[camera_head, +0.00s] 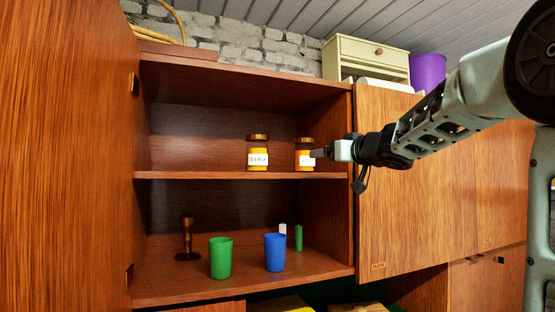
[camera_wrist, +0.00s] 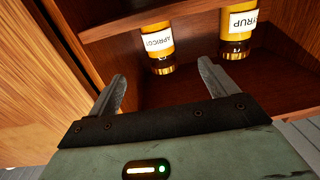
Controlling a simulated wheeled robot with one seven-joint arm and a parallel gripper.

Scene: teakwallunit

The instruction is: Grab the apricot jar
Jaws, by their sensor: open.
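The apricot jar (camera_head: 304,158) stands upright on the upper shelf of the open cabinet, near its right side wall. It has an orange body, a white label and a dark gold lid. In the wrist view the apricot jar (camera_wrist: 158,42) appears upside down, its label reading APRICOT. In the wrist view my gripper (camera_wrist: 161,72) is open and empty, with the jar beyond and between the fingertips. I cannot tell the exact gap.
A similar syrup jar (camera_head: 257,154) stands to the left on the same upper shelf (camera_head: 210,175). The cabinet door (camera_head: 400,190) is right of the opening. A green cup (camera_head: 220,258), a blue cup (camera_head: 275,252) and a dark candlestick (camera_head: 187,240) stand below. Room is free left of the syrup jar.

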